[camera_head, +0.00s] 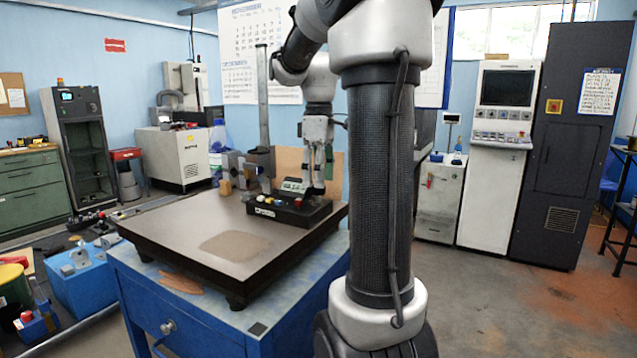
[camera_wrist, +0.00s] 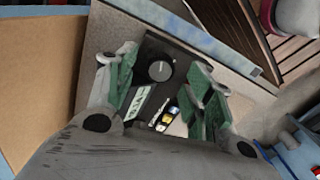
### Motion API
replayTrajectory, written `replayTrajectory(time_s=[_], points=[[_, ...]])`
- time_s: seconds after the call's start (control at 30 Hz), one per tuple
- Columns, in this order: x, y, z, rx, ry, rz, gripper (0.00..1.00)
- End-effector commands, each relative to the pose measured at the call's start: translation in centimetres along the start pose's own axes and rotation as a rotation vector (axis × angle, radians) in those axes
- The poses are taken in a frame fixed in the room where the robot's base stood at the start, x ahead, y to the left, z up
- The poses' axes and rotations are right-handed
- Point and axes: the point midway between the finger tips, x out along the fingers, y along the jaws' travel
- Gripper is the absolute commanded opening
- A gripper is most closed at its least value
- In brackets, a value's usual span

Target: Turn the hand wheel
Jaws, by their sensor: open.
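The hand wheel appears to be the round dark knob (camera_wrist: 160,70) on the black control box (camera_wrist: 152,48), seen in the wrist view. My gripper (camera_wrist: 166,82) is open, its green-padded fingers on either side of the knob in that view. I cannot tell whether either finger touches it. In the head view my gripper (camera_head: 317,188) points down over the right part of the control box (camera_head: 290,214), which sits near the far right edge of the dark plate. The knob is hidden there behind my gripper.
The dark plate (camera_head: 180,229) lies on a blue bench (camera_head: 200,318), its front left area bare. A metal stand with an upright post (camera_head: 263,110) is just left of the control box. A tan board (camera_head: 289,163) stands behind. Buttons (camera_wrist: 167,117) sit near the knob.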

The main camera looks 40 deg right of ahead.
Motion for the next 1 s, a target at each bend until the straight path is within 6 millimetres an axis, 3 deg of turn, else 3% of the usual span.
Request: replayTrajectory(time_s=[0.2,0.47,0.73,1.0], points=[[2.0,0.0,0.0,0.001,-0.001,-0.001,0.52],[2.1,0.0,0.0,0.001,0.000,0.000,0.52],[2.1,0.0,0.0,0.002,0.000,0.000,0.06],[2.1,0.0,0.0,0.021,0.000,0.000,0.06]])
